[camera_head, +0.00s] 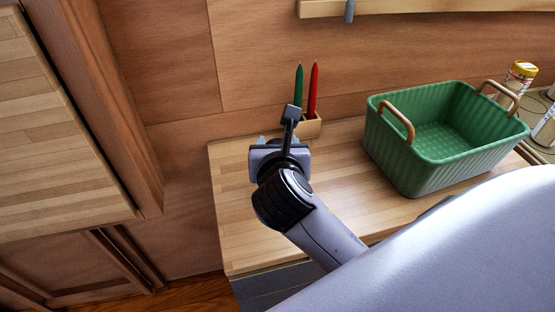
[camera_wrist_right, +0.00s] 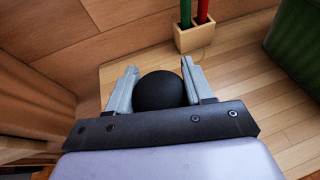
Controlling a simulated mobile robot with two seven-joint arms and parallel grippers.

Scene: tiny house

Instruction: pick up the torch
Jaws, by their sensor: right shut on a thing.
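My right gripper (camera_head: 280,142) is over the far left part of the wooden counter, in front of the pencil holder. In the right wrist view its two grey fingers (camera_wrist_right: 160,75) are on either side of a black, rounded thing, the torch (camera_wrist_right: 160,92), and are shut on it. Only the torch's dark round end shows; the rest is hidden. In the head view the gripper and wrist hide the torch. I cannot tell whether it touches the counter. My left gripper is not in view.
A wooden holder (camera_head: 308,127) with a green pencil (camera_head: 298,88) and a red pencil (camera_head: 313,88) stands just behind the gripper. A green basket (camera_head: 440,165) with two handles stands to the right. A jar (camera_head: 517,78) is at the far right. The counter's (camera_head: 240,225) front left is clear.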

